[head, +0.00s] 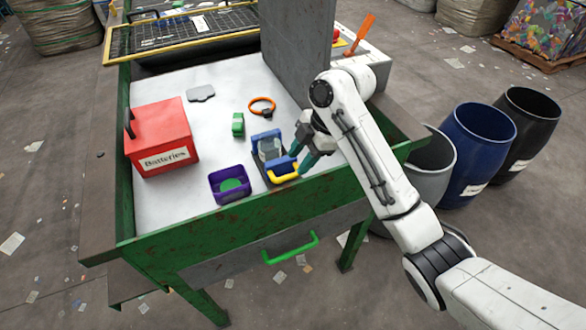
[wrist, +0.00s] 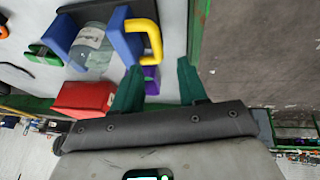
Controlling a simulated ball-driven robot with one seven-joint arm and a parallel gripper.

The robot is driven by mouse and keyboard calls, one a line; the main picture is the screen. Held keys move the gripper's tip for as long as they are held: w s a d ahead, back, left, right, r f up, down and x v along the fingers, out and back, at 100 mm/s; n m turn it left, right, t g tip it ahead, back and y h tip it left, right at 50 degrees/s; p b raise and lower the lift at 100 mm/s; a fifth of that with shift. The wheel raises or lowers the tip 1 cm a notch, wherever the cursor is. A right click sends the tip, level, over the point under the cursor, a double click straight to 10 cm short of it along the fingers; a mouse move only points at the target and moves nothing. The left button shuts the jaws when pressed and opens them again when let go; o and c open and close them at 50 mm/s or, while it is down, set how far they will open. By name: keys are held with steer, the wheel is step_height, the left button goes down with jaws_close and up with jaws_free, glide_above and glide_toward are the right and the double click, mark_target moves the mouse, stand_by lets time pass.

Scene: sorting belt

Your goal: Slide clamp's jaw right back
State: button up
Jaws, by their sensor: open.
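The clamp (head: 267,134) has blue jaws on a dark base and a yellow handle (head: 285,178) on its near jaw. A clear greyish jar (head: 270,150) sits between the jaws. In the wrist view, the handled blue jaw (wrist: 126,36), its yellow handle (wrist: 154,38) and the jar (wrist: 92,46) show. My gripper (head: 298,157) is at the clamp's right side. Its dark green fingers are open and empty. In the wrist view, the handle appears just beyond the fingertips (wrist: 157,66); I cannot tell whether they touch.
On the white table top lie a red batteries box (head: 165,155), a purple bin (head: 230,197), a green block (head: 238,125), an orange ring (head: 262,100) and a grey piece (head: 201,93). A grey panel (head: 297,50) rises behind. A green rim (head: 215,215) edges the table.

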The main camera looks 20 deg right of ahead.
steer(key=shift+v, duration=2.25)
